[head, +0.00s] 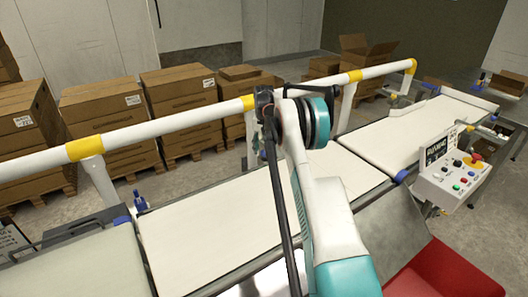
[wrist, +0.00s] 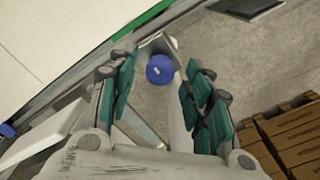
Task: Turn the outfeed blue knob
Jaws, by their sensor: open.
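A round blue knob (wrist: 160,69) with a small pale mark shows in the wrist view, beside a grey metal bracket (wrist: 155,45) at the belt's edge. My gripper (wrist: 158,78) is open, with its teal-padded fingers on either side of the knob in that view. A gap shows between each finger and the knob, and I cannot tell how far beyond the fingertips it lies. In the head view my arm reaches over the belt (head: 220,225) and hides the knob and most of the gripper.
A white and yellow guard rail (head: 190,121) runs along the belt's far side. Stacked cartons (head: 180,100) on pallets stand behind it. A control box (head: 455,178) with buttons stands at the right, near a red bin (head: 445,275). The belt tops are clear.

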